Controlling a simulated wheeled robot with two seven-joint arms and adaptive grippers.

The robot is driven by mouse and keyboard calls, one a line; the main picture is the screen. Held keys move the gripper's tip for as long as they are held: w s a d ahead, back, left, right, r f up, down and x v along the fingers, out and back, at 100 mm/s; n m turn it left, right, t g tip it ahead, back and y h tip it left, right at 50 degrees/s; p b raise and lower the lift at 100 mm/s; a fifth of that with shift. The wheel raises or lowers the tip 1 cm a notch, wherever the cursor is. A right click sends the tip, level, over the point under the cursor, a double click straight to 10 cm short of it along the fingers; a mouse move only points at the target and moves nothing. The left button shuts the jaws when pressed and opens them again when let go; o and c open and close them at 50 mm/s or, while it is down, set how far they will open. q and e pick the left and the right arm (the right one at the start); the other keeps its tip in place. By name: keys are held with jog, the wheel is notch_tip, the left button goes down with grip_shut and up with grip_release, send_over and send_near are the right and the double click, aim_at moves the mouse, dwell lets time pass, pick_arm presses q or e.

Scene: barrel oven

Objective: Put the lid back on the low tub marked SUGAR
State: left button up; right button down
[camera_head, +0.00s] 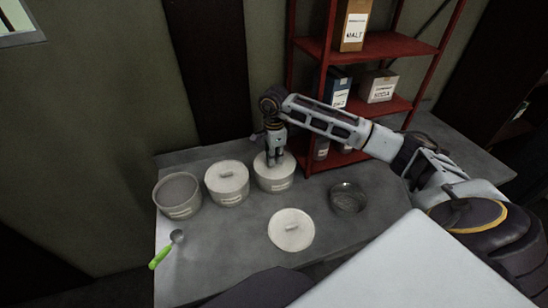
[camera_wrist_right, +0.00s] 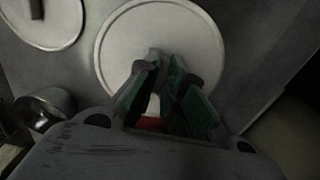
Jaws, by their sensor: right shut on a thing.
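Three low pale tubs with small labels stand in a row on the grey table; I cannot read the labels. The left tub (camera_head: 177,197) is open with grey contents. The middle tub (camera_head: 229,193) has its lid on. The right tub (camera_head: 273,182) has a pale lid (camera_wrist_right: 118,45) on top, seen from above in the wrist view. My right gripper (camera_head: 275,163) points down over that lid, shut on its handle, which the fingers hide. A loose round lid (camera_head: 291,241) lies flat on the table in front. My left gripper is out of view.
A green-handled scoop (camera_head: 160,256) lies at the table's left edge. A red shelf rack (camera_head: 368,50) with boxes is behind my right arm. Bare table lies around the loose lid.

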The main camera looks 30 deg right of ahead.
jog(key=c, duration=1)
grip_release()
jog(key=shift+o, duration=0.2)
jog(key=shift+r, duration=0.15)
jog(key=shift+r+p, duration=1.75)
jog(key=shift+r, duration=1.6)
grip_shut()
jog(key=shift+f+b, duration=1.95)
jog(key=shift+f, duration=0.7)
